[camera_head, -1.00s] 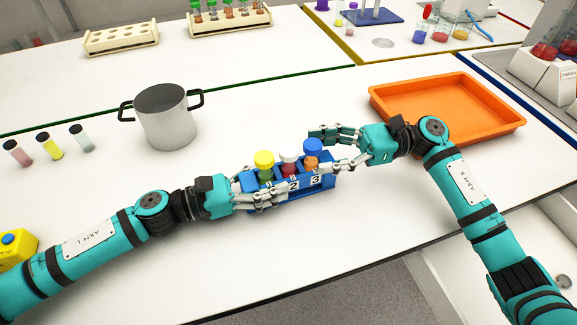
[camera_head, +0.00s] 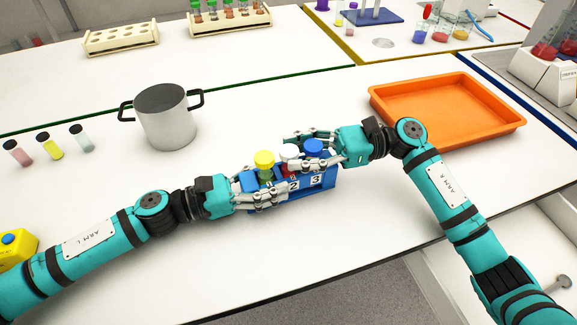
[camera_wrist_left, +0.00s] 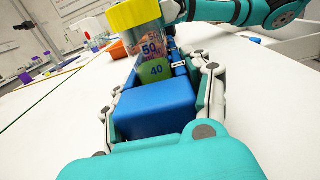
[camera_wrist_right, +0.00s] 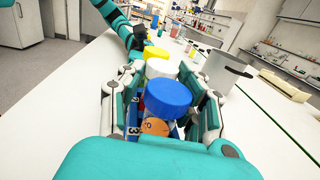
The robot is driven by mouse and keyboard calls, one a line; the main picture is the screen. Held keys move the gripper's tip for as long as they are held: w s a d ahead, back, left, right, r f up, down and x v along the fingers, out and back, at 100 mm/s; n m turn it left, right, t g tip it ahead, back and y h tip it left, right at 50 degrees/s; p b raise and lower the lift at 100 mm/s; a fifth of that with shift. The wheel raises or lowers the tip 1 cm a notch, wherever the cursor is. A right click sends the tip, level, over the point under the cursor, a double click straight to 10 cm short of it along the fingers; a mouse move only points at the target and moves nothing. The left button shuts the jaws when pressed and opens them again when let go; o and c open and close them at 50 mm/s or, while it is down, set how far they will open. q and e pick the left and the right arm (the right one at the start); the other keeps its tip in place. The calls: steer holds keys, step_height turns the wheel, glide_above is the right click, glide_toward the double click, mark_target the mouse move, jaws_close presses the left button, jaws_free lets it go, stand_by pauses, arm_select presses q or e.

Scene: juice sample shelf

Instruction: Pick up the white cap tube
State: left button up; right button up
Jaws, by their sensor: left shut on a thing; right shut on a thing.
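The white cap tube (camera_head: 289,152) stands in the middle slot, number 2, of the blue rack (camera_head: 329,180). Its white cap also shows in the right wrist view (camera_wrist_right: 160,68). My right gripper (camera_head: 292,157) reaches past the blue cap tube (camera_head: 313,147), with one finger on each side, and is shut on the white cap tube. The tube's lower body is hidden by the rack and fingers. My left gripper (camera_head: 272,190) is shut on the rack's left end, seen as a blue block in the left wrist view (camera_wrist_left: 155,108). The yellow cap tube (camera_head: 264,160) stands in slot 1.
An orange tray (camera_head: 440,103) lies at the right. A grey pot (camera_head: 166,125) stands behind at the left, and several small vials (camera_head: 50,146) are farther left. The table's front edge runs close below the rack.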

jaws_close()
arm_select(q)
steer(key=o, duration=1.4)
arm_select(e)
step_height(320, 180, up, 10)
arm_select(q)
steer(key=v, duration=1.1)
steer(key=shift+s+a, duration=0.1)
steer(key=shift+a, duration=0.4)
steer(key=shift+s, duration=0.1)
